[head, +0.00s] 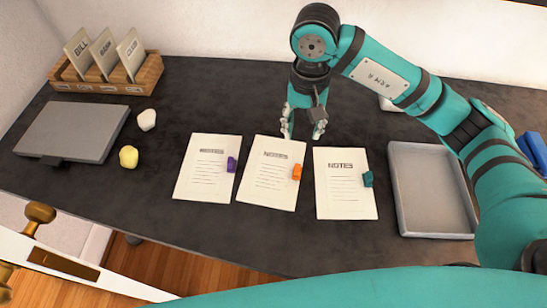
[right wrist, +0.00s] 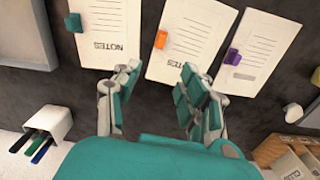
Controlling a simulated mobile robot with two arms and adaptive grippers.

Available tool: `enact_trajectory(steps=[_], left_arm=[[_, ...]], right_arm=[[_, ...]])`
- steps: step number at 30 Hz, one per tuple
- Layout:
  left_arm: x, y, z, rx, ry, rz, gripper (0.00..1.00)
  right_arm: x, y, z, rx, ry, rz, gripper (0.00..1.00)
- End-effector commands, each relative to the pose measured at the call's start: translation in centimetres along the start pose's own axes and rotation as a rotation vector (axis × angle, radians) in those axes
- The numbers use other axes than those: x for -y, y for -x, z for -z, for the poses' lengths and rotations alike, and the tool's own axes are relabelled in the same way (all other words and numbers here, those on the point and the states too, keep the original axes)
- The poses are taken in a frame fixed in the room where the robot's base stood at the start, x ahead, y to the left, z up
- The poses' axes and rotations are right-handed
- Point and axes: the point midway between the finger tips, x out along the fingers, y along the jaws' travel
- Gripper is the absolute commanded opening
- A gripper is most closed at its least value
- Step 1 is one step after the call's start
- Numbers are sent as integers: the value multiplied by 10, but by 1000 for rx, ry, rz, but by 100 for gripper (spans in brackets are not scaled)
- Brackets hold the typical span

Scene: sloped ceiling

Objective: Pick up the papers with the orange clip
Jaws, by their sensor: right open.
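The papers with the orange clip (head: 270,185) lie flat in the middle of a row of three note stacks on the dark desk. The orange clip (head: 297,172) sits on their right edge. In the right wrist view the same papers (right wrist: 190,45) lie ahead of the fingers, with the orange clip (right wrist: 161,39) on their left edge. My right gripper (head: 303,132) is open and empty, pointing down just behind the top edge of these papers. It also shows in the right wrist view (right wrist: 163,110), fingers spread. My left gripper is not in view.
Papers with a purple clip (head: 205,178) lie to the left, and papers with a teal clip (head: 345,195) to the right. A grey tray (head: 398,205) stands further right.

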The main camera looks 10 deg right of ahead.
Motion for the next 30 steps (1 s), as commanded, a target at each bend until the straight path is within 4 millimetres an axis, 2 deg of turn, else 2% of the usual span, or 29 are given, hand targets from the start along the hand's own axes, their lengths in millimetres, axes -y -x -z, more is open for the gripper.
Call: enact_trajectory(steps=[1,5,12,19,26,30], left_arm=[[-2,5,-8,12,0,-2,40],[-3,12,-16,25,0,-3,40],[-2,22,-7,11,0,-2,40],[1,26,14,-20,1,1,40],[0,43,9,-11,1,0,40],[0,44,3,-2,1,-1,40]], right_arm=[[-1,-10,-2,7,-2,-5,42],[-1,-39,-2,10,-4,-3,42],[0,-86,-2,8,-4,-1,42],[1,-105,-1,6,-3,1,42],[2,-134,1,11,-5,0,42],[2,-151,2,6,-4,1,42]])
